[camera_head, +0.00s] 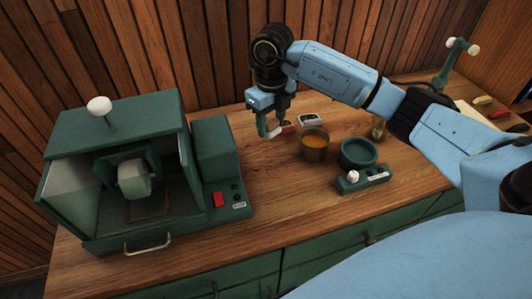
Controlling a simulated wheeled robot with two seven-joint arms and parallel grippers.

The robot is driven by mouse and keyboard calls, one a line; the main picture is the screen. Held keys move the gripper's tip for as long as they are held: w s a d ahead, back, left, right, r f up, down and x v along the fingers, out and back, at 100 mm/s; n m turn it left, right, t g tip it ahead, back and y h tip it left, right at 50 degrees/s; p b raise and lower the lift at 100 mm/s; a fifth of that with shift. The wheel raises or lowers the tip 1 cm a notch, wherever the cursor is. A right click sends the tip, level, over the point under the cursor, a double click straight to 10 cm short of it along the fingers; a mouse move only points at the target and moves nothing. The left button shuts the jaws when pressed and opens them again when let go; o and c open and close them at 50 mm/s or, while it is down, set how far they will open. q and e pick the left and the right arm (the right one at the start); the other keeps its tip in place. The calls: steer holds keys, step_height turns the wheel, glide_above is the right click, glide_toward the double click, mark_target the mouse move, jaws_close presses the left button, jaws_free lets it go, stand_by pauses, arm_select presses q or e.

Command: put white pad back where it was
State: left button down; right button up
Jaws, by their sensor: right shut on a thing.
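My right gripper (272,127) reaches down from the blue arm, over the wooden counter behind and left of an amber-filled cup. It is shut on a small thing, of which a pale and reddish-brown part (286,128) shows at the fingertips. I cannot tell for sure whether this is the white pad, since it is small and partly hidden by the fingers. A small dark holder with a whitish top (311,119) stands just right of the gripper. A pale rounded block (134,180) sits inside the open green booth at the left. My left gripper is not in view.
The amber-filled cup (314,146), a green round dish (358,154) and a green knobbed box (362,180) stand close together. The green booth (117,131) with a red-switched unit (217,199) fills the left. The counter (277,203) is clear between them.

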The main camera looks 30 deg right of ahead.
mark_target(271, 160)
steer(key=shift+f+m, duration=0.3)
steer(key=shift+f, duration=0.15)
step_height(271, 160, down, 9)
steer(key=shift+f, duration=0.1)
steer(key=shift+f, duration=0.2)
steer(key=o, duration=0.9)
steer(key=shift+r, duration=0.2)
step_height(271, 160, up, 12)
steer(key=shift+r, duration=0.1)
